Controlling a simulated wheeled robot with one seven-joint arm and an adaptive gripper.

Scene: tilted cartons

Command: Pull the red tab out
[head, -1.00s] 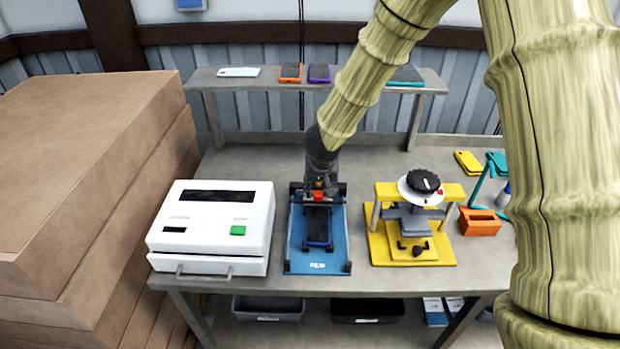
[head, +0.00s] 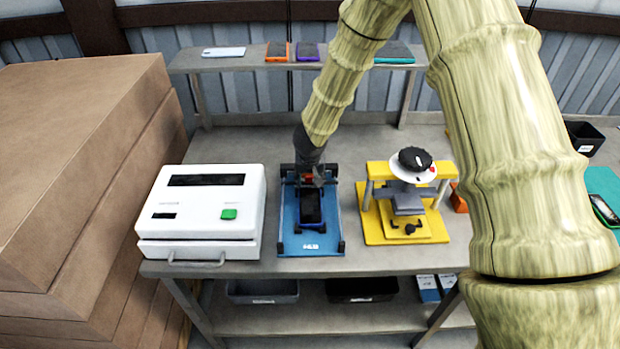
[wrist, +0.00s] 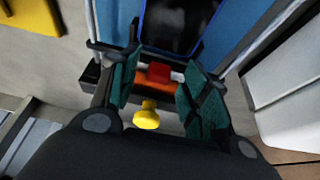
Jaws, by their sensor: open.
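The red tab (wrist: 160,71) sits at the back end of a blue fixture (head: 329,238), which also shows in the wrist view (wrist: 112,18). An orange part (wrist: 152,84) and a yellow knob (wrist: 146,115) lie close to the tab. A dark phone with a blue rim (head: 310,208) rests in the fixture, beside the tab in the wrist view (wrist: 178,24). My gripper (wrist: 162,68) is open, with its teal fingers on either side of the tab. I cannot tell whether they touch it. In the head view my gripper (head: 317,178) partly hides the tab area.
A white machine (head: 200,205) stands left of the fixture, and a yellow press (head: 405,228) stands right. A shelf (head: 230,65) with several phones runs behind. Stacked cartons (head: 70,150) fill the left side. Bare bench shows between the fixture and its neighbours.

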